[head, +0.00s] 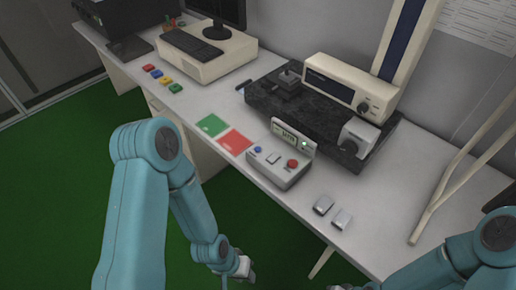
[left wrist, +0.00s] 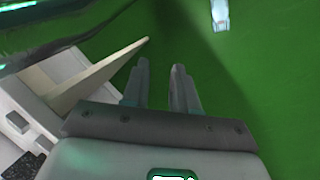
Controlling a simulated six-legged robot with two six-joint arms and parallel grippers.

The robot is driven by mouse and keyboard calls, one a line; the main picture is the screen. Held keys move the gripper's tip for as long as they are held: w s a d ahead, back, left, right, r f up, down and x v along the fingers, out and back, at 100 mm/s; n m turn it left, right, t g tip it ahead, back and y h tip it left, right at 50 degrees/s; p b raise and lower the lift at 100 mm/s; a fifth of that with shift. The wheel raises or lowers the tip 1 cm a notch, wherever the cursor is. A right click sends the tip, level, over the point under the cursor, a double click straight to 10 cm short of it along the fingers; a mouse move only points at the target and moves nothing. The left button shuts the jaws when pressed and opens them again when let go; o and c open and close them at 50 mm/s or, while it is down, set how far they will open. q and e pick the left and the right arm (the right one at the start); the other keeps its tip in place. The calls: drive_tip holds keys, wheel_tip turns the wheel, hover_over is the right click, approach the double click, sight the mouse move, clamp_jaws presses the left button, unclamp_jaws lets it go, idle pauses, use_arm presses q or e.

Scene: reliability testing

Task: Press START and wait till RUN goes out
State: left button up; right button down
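The control box (head: 277,176) stands on the desk's front part. On its top are a blue button (head: 258,149), a pale button (head: 272,158) and a red button (head: 292,163); any labels are too small to read. Its raised panel holds a small lit display (head: 289,135) with unreadable text and a bright green lamp (head: 305,144). My left gripper (head: 243,271) hangs in front of the desk edge, apart from the box. In the left wrist view its two fingers (left wrist: 160,68) are apart with nothing between. My right arm is at lower right; its gripper is almost wholly cut off.
Green (head: 211,125) and red (head: 235,140) squares lie left of the box. Two small grey blocks (head: 323,205) (head: 342,218) sit right of it. Behind stands a dark slab (head: 320,125) with instruments. Several coloured blocks (head: 162,82) and a keyboard (head: 192,47) are farther left.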

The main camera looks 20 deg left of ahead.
use_arm(q)
clamp_jaws()
idle(1.4)
